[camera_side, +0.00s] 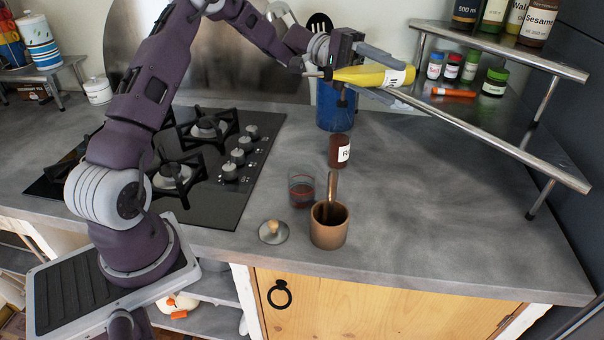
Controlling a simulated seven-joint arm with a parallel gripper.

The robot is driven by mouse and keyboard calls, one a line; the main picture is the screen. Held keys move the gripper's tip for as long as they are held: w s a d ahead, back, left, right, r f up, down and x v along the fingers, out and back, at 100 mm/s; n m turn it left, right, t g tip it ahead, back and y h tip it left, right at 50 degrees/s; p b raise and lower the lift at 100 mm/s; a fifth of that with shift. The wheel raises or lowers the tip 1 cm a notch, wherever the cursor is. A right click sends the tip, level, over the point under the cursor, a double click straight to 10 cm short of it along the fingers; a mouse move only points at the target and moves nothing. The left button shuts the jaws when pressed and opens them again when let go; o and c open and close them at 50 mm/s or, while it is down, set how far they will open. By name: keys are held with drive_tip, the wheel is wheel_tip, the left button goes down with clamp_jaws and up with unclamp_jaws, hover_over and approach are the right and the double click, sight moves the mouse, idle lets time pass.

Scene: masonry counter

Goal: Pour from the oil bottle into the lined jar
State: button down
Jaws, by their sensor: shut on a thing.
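My gripper (372,76) is shut on a yellow bottle (358,76) with a white label, which I take as the oil bottle. It lies nearly level in the air, above the back of the counter and close to the shelf unit. Its label end points right. A small clear glass jar (301,188) stands upright on the counter, well below and to the left of the bottle. It has dark reddish contents low down; I take it as the lined jar, but its line is too small to make out clearly. No stream shows.
A brown cup (329,226) with a utensil, a lid with a knob (273,231) and a dark labelled bottle (340,151) stand around the jar. A blue container (335,108) is behind. The gas hob (180,160) is left, the metal shelf (510,125) right. The counter's right front is clear.

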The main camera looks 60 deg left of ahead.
drive_tip(key=shift+r+m, duration=0.15)
drive_tip(key=shift+m, duration=0.15)
idle(3.6)
drive_tip(key=s+a+f+n+g+y, duration=0.2)
drive_tip(key=s+f+n+g, duration=0.4)
drive_tip(key=n, duration=0.6)
drive_tip(key=shift+s+f+n+y, duration=0.4)
drive_tip(key=shift+s+f+y, duration=0.2)
drive_tip(key=shift+y, duration=0.3)
